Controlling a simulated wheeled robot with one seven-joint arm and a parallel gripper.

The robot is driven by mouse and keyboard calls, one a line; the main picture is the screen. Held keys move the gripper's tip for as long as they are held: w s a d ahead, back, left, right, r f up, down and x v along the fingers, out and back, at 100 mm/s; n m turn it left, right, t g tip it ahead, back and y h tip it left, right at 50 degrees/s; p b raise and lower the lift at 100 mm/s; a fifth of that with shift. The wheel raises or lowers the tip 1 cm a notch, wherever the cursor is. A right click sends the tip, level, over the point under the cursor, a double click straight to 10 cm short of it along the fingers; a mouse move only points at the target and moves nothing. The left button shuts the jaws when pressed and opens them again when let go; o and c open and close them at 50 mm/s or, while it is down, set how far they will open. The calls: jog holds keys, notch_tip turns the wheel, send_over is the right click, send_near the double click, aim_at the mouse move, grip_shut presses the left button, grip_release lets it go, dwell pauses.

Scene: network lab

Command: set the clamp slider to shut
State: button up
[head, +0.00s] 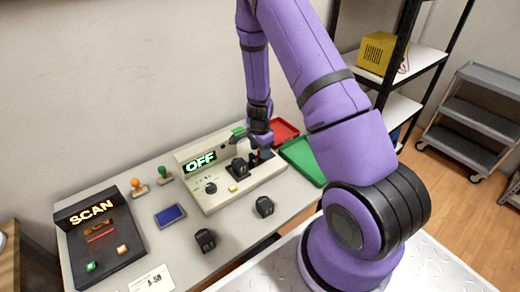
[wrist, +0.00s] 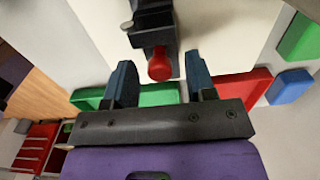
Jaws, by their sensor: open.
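The clamp slider shows in the wrist view as a red round knob (wrist: 160,67) on a dark rail or block (wrist: 154,25). The rail is mounted on the pale console (head: 215,201), whose green display reads OFF (head: 200,161). My gripper (wrist: 162,76) is open, with one finger on each side of the red knob and visible gaps to it. In the head view my gripper (head: 259,143) is low over the console's right part and partly hides the slider there. I cannot read the slider's setting from these views.
A black SCAN unit (head: 107,250) stands at the left. Black blocks (head: 205,240), a blue pad (head: 170,215) and two stamps (head: 138,188) lie around the console. A green tray (head: 303,162) and a red tray (head: 283,131) are close on its right.

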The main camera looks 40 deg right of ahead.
aim_at(253, 156)
grip_shut()
jog(key=shift+a, duration=1.6)
grip_release()
jog(key=shift+a, duration=0.1)
notch_tip(253, 156, up, 11)
